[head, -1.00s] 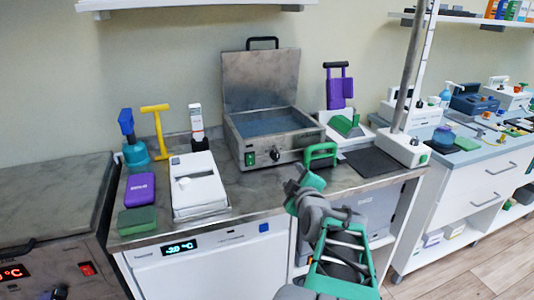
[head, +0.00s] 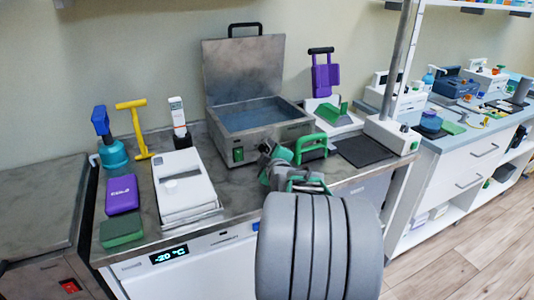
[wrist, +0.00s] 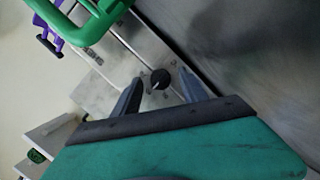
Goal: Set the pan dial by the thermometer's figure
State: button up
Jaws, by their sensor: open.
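The metal pan (head: 262,122) stands open on the steel counter, its lid up at the back and bluish liquid inside. Its green switch (head: 238,154) shows on the front. In the head view my gripper (head: 268,152) covers the dial. In the wrist view the black dial (wrist: 160,79) with a pale pointer mark lies between the two open fingers of my gripper (wrist: 160,90); I cannot tell if they touch it. The white thermometer (head: 177,112) stands upright in a black holder left of the pan; its figure is too small to read.
A green handle (head: 311,148) stands close right of my gripper, also large in the wrist view (wrist: 84,28). A white device (head: 184,186), purple box (head: 122,194) and green block (head: 121,232) lie left. The cabinet display (head: 168,256) reads -20 °C. A dark mat (head: 362,150) lies right.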

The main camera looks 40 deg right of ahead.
jog(key=shift+c, duration=0.5)
grip_shut()
dwell(0.3)
jog(key=m+y+b, duration=0.2)
jog(key=m, duration=0.2)
jog(key=shift+s+d, duration=0.1)
jog(key=shift+d, duration=0.05)
jog(key=m+y+b, duration=0.1)
jog(key=m, duration=0.1)
jog(key=shift+d+m+y, duration=0.1)
jog(key=shift+m+y, duration=0.2)
jog(key=shift+r+m+t+y, duration=0.1)
jog(key=shift+m+t+y, duration=0.3)
jog(key=shift+m, duration=0.7)
